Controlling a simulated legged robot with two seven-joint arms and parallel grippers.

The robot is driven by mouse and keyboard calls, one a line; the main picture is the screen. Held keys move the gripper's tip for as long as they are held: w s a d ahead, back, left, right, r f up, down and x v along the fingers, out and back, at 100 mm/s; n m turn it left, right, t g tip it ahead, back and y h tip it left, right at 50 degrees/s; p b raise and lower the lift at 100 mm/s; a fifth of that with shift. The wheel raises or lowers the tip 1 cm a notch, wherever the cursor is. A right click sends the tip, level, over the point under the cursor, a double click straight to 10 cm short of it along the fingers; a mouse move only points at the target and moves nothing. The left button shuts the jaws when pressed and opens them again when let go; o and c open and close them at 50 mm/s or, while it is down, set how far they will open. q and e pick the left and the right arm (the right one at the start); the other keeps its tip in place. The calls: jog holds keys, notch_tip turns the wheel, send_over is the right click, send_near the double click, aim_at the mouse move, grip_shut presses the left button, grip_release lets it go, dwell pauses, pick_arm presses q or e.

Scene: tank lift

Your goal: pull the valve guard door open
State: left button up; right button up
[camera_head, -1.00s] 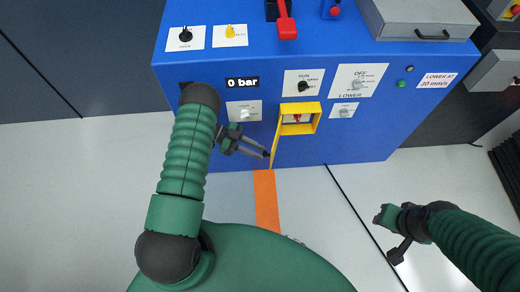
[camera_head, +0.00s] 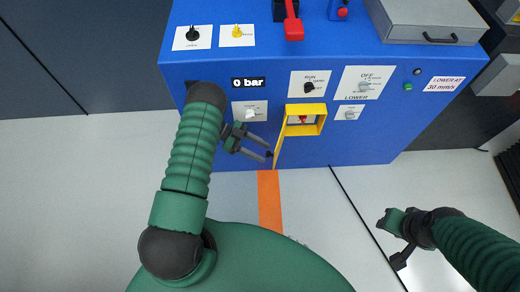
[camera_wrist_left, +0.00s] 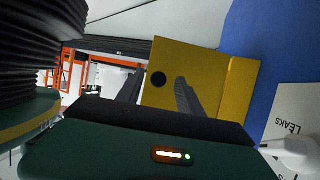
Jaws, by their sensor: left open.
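The yellow valve guard door (camera_head: 280,143) stands swung out from its yellow frame (camera_head: 323,119) on the blue panel. It shows nearly edge-on in the head view, and a red part (camera_head: 303,119) is visible inside the frame. My left gripper (camera_head: 269,147) is open just left of the door. In the left wrist view the door (camera_wrist_left: 205,70) is a broad yellow plate with a round black knob (camera_wrist_left: 158,79). The knob appears between my two fingers; contact cannot be told. My right gripper (camera_head: 394,238) is away at the lower right, above the floor.
The blue panel (camera_head: 220,70) carries several knobs and labels, a "0 bar" display (camera_head: 248,83) and a red lever (camera_head: 293,28). A grey case (camera_head: 425,20) lies on top at the right. The floor in front is clear, with an orange stripe (camera_head: 269,200).

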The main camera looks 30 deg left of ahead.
pick_arm(q)
jog(key=p+v, duration=0.1)
jog(key=v, duration=0.6)
jog(key=shift+a, duration=0.3)
